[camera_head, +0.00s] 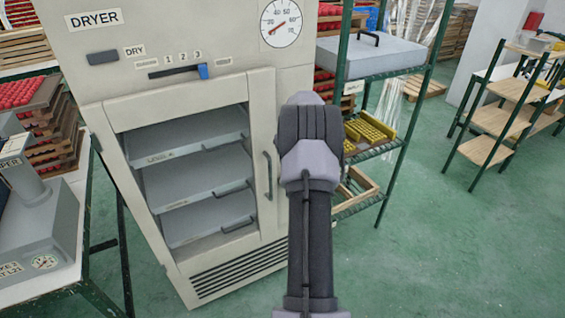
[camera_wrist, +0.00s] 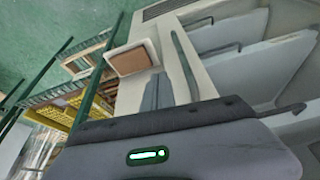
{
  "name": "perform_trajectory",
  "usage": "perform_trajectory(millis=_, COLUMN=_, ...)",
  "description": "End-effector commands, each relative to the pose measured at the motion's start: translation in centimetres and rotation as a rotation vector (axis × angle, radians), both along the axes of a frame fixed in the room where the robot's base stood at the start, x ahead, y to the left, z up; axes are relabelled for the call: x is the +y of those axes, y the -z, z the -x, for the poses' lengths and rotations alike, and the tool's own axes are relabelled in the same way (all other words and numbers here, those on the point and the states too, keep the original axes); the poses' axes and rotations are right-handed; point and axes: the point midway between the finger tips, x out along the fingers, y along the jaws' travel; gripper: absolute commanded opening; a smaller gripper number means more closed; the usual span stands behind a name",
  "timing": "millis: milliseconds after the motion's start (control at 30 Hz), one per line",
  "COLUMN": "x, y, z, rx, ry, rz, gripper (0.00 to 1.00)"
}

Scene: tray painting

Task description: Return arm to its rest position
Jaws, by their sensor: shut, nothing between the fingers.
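My arm reaches up through the middle of the head view, in front of the dryer's right side; its far end hides the fingers there. In the wrist view my gripper (camera_wrist: 156,92) shows as short blue-grey fingers close together, shut and empty. A pale-rimmed brown square (camera_wrist: 133,59) shows just beyond them; I cannot tell what it belongs to. The dryer (camera_head: 234,90) stands beyond my arm, with trays (camera_head: 195,172) stacked inside behind its front door. Its door handle (camera_head: 267,176) is just left of my arm, and also shows in the wrist view (camera_wrist: 184,62).
A green-framed shelf rack (camera_head: 400,110) with yellow trays (camera_head: 372,130) stands right of the dryer, close to my arm in the picture. A bench with a grey machine (camera_head: 38,215) is at left. A wooden shelf (camera_head: 497,90) stands farther right. Green floor (camera_head: 460,240) is clear at right.

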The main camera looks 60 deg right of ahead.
Motion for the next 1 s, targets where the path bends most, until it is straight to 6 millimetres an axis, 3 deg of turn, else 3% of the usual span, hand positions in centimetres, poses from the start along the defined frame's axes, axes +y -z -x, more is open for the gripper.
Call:
perform_trajectory(millis=167, x=0.3, y=-0.4, z=0.1, rx=0.001, ry=-0.001, rz=-0.003, gripper=0.00)
perform_trajectory(millis=267, x=3.1, y=-2.4, z=-2.0, rx=-0.013, ry=-0.019, rz=-0.003, gripper=0.00)
perform_trajectory(millis=367, x=10.4, y=-6.7, z=-5.6, rx=-0.043, ry=-0.056, rz=-0.014, gripper=0.00)
perform_trajectory(millis=400, x=14.2, y=-8.5, z=-6.7, rx=-0.057, ry=-0.073, rz=-0.023, gripper=0.00)
perform_trajectory(millis=467, x=20.2, y=-10.9, z=-7.7, rx=-0.077, ry=-0.098, rz=-0.037, gripper=0.00)
perform_trajectory(millis=533, x=27.4, y=-13.2, z=-7.5, rx=-0.102, ry=-0.126, rz=-0.059, gripper=0.00)
perform_trajectory(millis=600, x=34.7, y=-14.7, z=-6.0, rx=-0.125, ry=-0.157, rz=-0.085, gripper=0.00)
perform_trajectory(millis=667, x=40.7, y=-15.3, z=-3.8, rx=-0.146, ry=-0.186, rz=-0.109, gripper=0.00)
perform_trajectory(millis=700, x=44.5, y=-15.3, z=-1.8, rx=-0.159, ry=-0.204, rz=-0.128, gripper=0.00)
perform_trajectory(millis=800, x=52.3, y=-13.9, z=4.2, rx=-0.183, ry=-0.252, rz=-0.180, gripper=0.00)
perform_trajectory(millis=900, x=57.0, y=-11.5, z=9.7, rx=-0.197, ry=-0.286, rz=-0.227, gripper=0.00)
perform_trajectory(millis=1000, x=59.3, y=-9.4, z=13.2, rx=-0.203, ry=-0.307, rz=-0.259, gripper=0.00)
